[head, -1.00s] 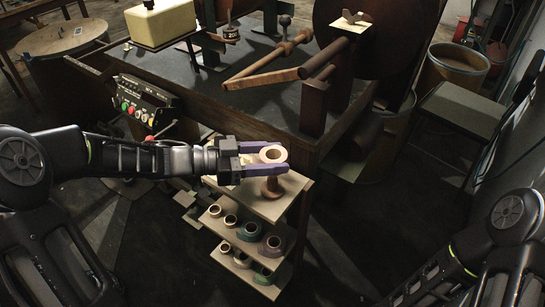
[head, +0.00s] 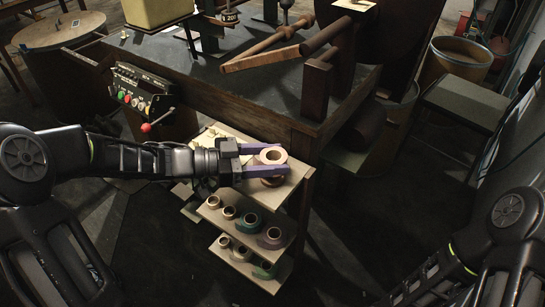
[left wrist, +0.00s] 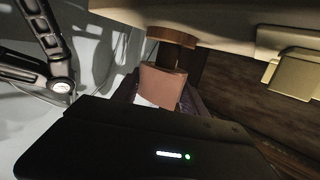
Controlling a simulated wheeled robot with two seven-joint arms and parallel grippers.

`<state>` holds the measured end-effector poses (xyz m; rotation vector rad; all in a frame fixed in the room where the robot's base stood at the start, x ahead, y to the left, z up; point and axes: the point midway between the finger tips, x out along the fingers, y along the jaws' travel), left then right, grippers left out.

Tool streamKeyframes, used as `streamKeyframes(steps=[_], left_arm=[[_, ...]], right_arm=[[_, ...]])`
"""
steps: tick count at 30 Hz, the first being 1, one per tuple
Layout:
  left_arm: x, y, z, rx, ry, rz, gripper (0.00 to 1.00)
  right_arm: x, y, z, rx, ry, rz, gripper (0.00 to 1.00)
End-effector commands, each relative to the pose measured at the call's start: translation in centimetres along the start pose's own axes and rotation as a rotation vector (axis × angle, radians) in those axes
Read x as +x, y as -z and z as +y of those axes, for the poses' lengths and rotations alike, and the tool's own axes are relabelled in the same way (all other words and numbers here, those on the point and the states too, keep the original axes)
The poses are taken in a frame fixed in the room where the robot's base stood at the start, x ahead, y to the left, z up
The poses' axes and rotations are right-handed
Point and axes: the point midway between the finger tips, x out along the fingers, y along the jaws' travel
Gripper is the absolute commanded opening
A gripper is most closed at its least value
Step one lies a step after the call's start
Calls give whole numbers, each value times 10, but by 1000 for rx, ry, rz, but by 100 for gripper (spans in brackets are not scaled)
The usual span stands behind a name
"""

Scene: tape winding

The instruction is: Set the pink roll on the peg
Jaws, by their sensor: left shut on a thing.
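The pink roll (head: 273,155) is held between the purple fingers of my left gripper (head: 268,160), which is shut on it above the shelf top. The wooden peg (head: 272,182) stands on the right end of the shelf top, directly under the roll. Only its round base shows there. In the left wrist view, the roll (left wrist: 163,86) hangs in the fingers close to the peg's base (left wrist: 170,35), with a short stretch of stem between them. I cannot tell whether the peg's tip is inside the roll's hole. My right gripper is out of view.
The shelf unit (head: 228,187) holds several brown, green and other rolls on its lower boards. A dark workbench (head: 235,80) with wooden rods stands behind it. A control box (head: 140,92) with coloured buttons is at its left. Floor is free to the right.

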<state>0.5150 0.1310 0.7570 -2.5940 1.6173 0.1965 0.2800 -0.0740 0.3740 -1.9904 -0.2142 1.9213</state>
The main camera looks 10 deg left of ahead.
Motion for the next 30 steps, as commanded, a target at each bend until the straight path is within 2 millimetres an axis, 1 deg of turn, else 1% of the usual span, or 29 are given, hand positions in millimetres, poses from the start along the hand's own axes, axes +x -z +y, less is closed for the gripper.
streamKeyframes(steps=[3, 4, 12, 20, 23, 26, 30], left_arm=[[0, 0, 0, 0, 0, 0, 4], [0, 0, 0, 0, 0, 0, 53], [0, 0, 0, 0, 0, 0, 75], [0, 0, 0, 0, 0, 0, 76], [-4, 1, 0, 0, 1, 0, 76], [-14, 2, -1, 0, 2, 0, 76], [-36, 2, -1, 0, 4, 0, 76]], right_arm=[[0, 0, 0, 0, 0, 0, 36], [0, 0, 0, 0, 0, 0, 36], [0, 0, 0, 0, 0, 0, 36], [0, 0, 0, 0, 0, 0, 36], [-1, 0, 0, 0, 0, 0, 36], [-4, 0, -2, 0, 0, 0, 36], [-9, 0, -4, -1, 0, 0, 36]])
